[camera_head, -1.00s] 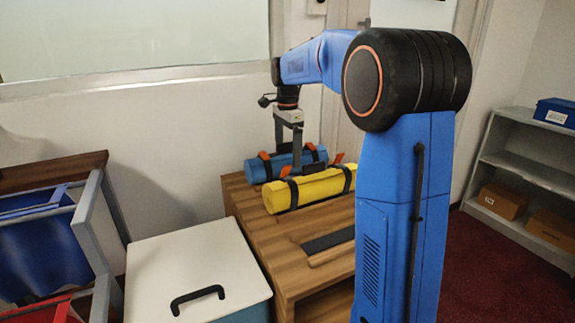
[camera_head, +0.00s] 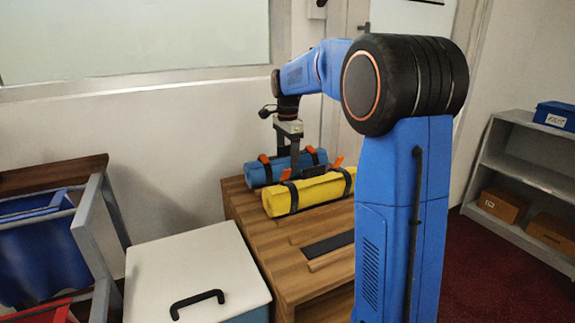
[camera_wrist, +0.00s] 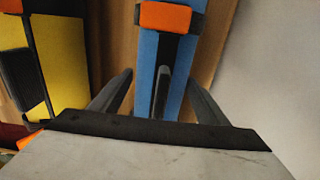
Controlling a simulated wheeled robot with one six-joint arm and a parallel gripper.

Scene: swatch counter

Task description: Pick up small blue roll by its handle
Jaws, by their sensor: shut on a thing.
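The small blue roll (camera_head: 257,173) lies on the wooden counter (camera_head: 262,228), behind a yellow roll (camera_head: 316,191). It has dark straps with orange tabs. My gripper (camera_head: 294,158) points down at the middle of the blue roll and is shut on its dark handle. In the wrist view, the blue roll (camera_wrist: 146,62) runs up the middle, with an orange tab (camera_wrist: 170,17) across it. The dark handle (camera_wrist: 161,90) stands between the two fingers of my gripper (camera_wrist: 160,92). The exact finger contact is hard to see.
The yellow roll lies close in front of the blue one. A white-lidded box (camera_head: 195,262) with a black handle stands at the front left of the counter. A rack with blue cloth (camera_head: 38,240) is at far left. A grey shelf (camera_head: 520,180) stands at right.

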